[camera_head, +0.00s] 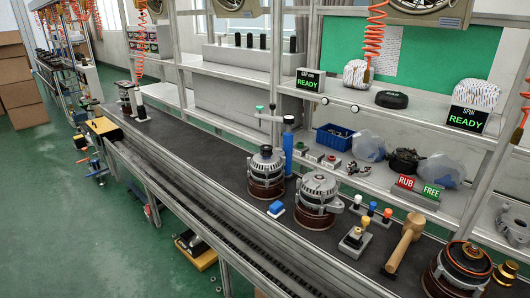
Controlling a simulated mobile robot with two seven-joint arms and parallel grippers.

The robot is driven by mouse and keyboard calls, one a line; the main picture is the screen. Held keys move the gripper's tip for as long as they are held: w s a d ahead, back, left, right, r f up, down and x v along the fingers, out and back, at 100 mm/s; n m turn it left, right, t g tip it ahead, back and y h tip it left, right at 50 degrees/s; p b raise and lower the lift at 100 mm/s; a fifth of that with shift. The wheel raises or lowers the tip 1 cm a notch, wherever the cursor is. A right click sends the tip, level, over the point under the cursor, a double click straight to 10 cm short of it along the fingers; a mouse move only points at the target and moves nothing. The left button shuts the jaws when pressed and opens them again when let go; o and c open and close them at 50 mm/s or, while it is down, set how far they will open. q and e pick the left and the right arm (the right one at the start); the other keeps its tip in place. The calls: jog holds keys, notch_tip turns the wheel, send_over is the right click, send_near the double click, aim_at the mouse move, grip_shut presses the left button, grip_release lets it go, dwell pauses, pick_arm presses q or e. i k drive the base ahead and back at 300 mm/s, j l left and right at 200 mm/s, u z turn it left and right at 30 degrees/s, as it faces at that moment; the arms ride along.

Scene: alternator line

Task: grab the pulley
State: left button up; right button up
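Neither of my grippers shows in the head view. A dark pulley-like part (266,151) sits on top of the left alternator (266,178), which stands upright on the dark conveyor. A second alternator (318,192), with a silver top, stands to its right. A third alternator body (462,268) with copper-coloured parts is at the lower right, cut off by the frame. A black round disc (391,99) lies on the upper shelf; I cannot tell whether it is a pulley.
A wooden mallet (405,241), a block with coloured pegs (355,239) and a blue block (276,208) lie on the conveyor (215,160). A blue bin (333,136) and clear containers stand on the lower shelf. The belt left of the alternators is mostly clear.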

aim_at(264, 152)
jog(key=i+j+z, duration=0.25)
jog(key=i+j, duration=0.2)
jog(key=j, duration=0.2)
jog(key=i+j+z, duration=0.15)
jog(key=j, duration=0.2)
jog(key=i+j+z, duration=0.1)
jog(key=i+j, duration=0.15)
jog(key=j, duration=0.1)
